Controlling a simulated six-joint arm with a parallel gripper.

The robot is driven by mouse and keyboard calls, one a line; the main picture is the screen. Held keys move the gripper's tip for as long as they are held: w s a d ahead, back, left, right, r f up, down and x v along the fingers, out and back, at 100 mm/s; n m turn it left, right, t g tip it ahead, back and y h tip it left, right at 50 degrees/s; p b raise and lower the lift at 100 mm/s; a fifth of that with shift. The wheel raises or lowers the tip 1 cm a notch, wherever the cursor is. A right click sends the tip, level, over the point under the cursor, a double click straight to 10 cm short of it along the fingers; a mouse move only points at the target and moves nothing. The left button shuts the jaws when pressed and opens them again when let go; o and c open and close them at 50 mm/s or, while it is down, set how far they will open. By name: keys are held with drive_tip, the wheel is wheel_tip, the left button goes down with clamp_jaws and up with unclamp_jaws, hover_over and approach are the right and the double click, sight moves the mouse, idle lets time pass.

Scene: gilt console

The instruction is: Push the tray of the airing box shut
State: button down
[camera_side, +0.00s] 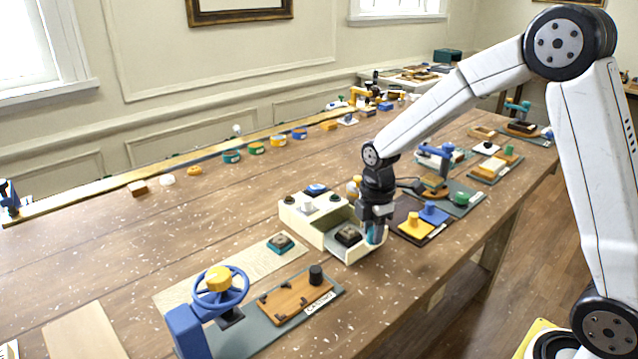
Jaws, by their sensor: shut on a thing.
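The airing box (303,222) is a cream box on the wooden table, with small knobs and a blue piece on its top. Its cream tray (345,256) stands out from the box toward the front right, with its inside showing. A dark block (348,235) sits in the tray. My gripper (375,236) points down at the outer right end of the tray. It is shut on what looks like the tray's handle, a teal part mostly hidden by the fingers.
A blue handwheel (220,291) and an orange board (296,299) stand in front. A dark mat with a yellow block (414,226) and a blue block (434,213) lies close to the right of my gripper. Several coloured rings line the back. The table left of the box is mostly clear.

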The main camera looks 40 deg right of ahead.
drive_tip(key=shift+w+r, duration=0.1)
drive_tip(key=shift+w, duration=1.6)
drive_tip(key=shift+c, duration=1.9)
unclamp_jaws()
wheel_tip(320, 180, up, 8)
